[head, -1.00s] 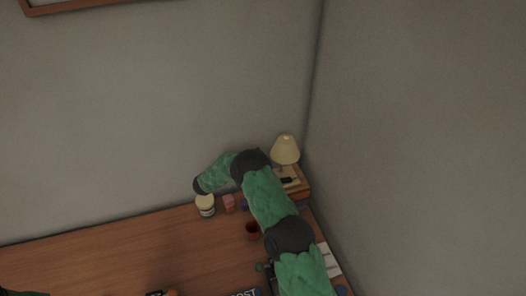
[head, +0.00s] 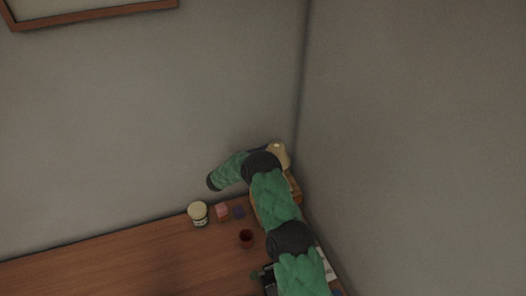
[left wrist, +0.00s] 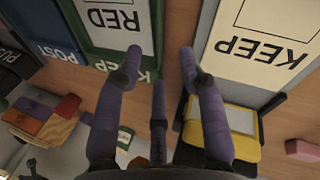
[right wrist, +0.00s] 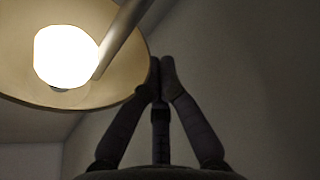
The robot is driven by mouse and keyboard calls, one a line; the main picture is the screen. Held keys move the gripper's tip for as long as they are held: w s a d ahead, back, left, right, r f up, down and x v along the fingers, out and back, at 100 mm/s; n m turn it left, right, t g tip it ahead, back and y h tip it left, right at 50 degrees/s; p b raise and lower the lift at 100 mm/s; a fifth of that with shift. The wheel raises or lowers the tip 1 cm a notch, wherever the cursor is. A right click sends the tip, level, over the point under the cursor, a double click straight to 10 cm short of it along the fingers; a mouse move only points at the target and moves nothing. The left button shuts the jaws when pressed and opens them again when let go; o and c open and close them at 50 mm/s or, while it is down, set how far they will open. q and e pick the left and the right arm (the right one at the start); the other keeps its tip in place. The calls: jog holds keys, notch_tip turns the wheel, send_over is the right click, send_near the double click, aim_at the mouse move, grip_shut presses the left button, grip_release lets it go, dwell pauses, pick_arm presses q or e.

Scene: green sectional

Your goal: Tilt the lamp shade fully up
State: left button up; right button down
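The lamp's cream shade (head: 281,155) shows only in part in the head view, behind my right arm at the back corner. In the right wrist view the shade (right wrist: 122,90) is seen from below, its open underside facing the camera, with a lit bulb (right wrist: 64,56) inside and a pale rod crossing it. My right gripper (right wrist: 162,68) has its fingertips together with nothing seen between them. They are right beside the shade's lower right rim; I cannot tell whether they touch it. My left gripper (left wrist: 160,58) is open and empty above labelled trays, away from the lamp.
A lidded jar (head: 198,214), a pink block (head: 222,211) and a dark red cup (head: 246,238) stand on the wooden desk (head: 130,255). Walls close in behind and to the right of the lamp. RED (left wrist: 112,40) and KEEP (left wrist: 228,65) trays lie below my left gripper.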

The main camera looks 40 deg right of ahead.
jog(key=shift+s+a+f+n+y, duration=0.1)
jog(key=shift+s+f+n+y, duration=0.2)
jog(key=shift+n, duration=0.75)
jog(key=shift+s+a+f+n+y, duration=0.2)
jog(key=shift+s+n+y, duration=0.2)
jog(key=shift+n, duration=0.6)
jog(key=shift+s+a+f+n+y, duration=0.1)
jog(key=shift+s+f+n+y, duration=0.2)
jog(key=shift+n, duration=0.75)
jog(key=shift+r, duration=0.1)
